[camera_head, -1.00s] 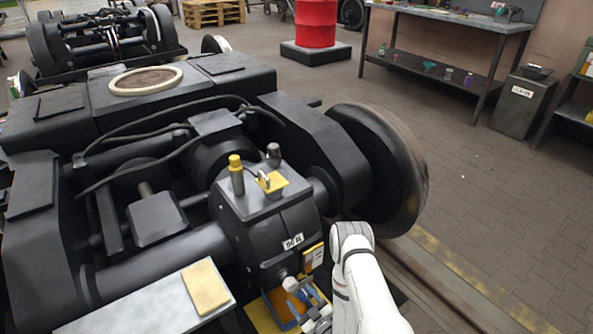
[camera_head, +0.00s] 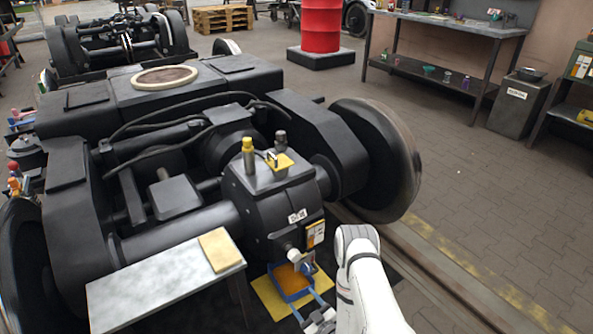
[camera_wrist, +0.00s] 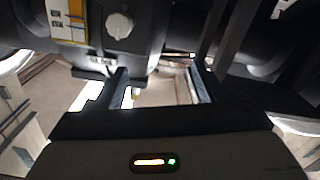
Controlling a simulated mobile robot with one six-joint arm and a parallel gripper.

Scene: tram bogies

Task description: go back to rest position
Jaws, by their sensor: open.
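My gripper (camera_head: 306,303) is low at the bottom of the head view, below the front of the black gearbox (camera_head: 262,210). Its two fingers are spread, and they also show apart in the wrist view (camera_wrist: 160,90) with nothing held between them. My white arm reaches in from the bottom edge. A blue-rimmed tray (camera_head: 279,292) with orange-brown inside sits on a yellow mat (camera_head: 268,300) just beyond the fingers. The wrist view shows a pale round knob (camera_wrist: 119,25) and a yellow-and-white label (camera_wrist: 68,20) on the dark housing. Much of that view is dark.
A bench (camera_head: 150,290) with a tan pad (camera_head: 221,250) stands left of my gripper. The bogie wheel (camera_head: 385,160) and rail (camera_head: 430,280) are beside my arm. A red drum (camera_head: 320,25) and workbench (camera_head: 440,22) stand behind. The paved floor at right is clear.

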